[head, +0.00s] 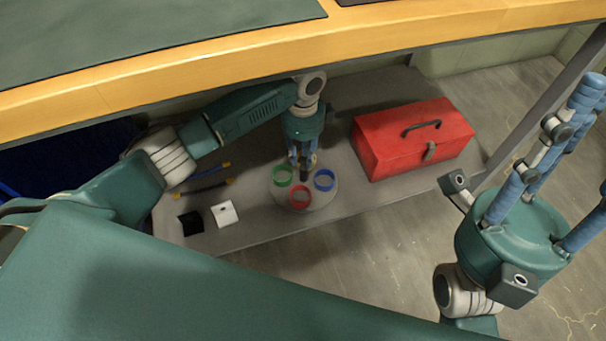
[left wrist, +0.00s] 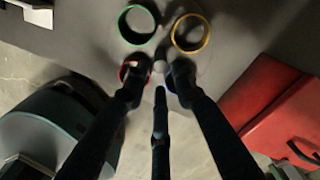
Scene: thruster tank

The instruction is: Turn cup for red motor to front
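A round grey turntable (head: 322,197) carries a green cup (head: 282,176), a red cup (head: 300,197) at the front and a blue cup (head: 324,180) at the right. A yellow cup (left wrist: 190,33) shows in the left wrist view, hidden in the head view. My left gripper (head: 304,172) points down over the turntable's middle. In the left wrist view its three dark fingers (left wrist: 158,88) are apart around the small centre knob (left wrist: 159,66), partly covering the red and blue cups. I cannot tell whether they touch the knob. My right gripper (head: 555,140) is open and empty, fingers up, at the right.
A red toolbox (head: 405,150) stands right of the turntable on the grey bench (head: 250,232). A white block (head: 224,213), a black square (head: 191,223) and dark rods with yellow ends (head: 204,190) lie left. A wooden-edged shelf (head: 180,68) overhangs the back.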

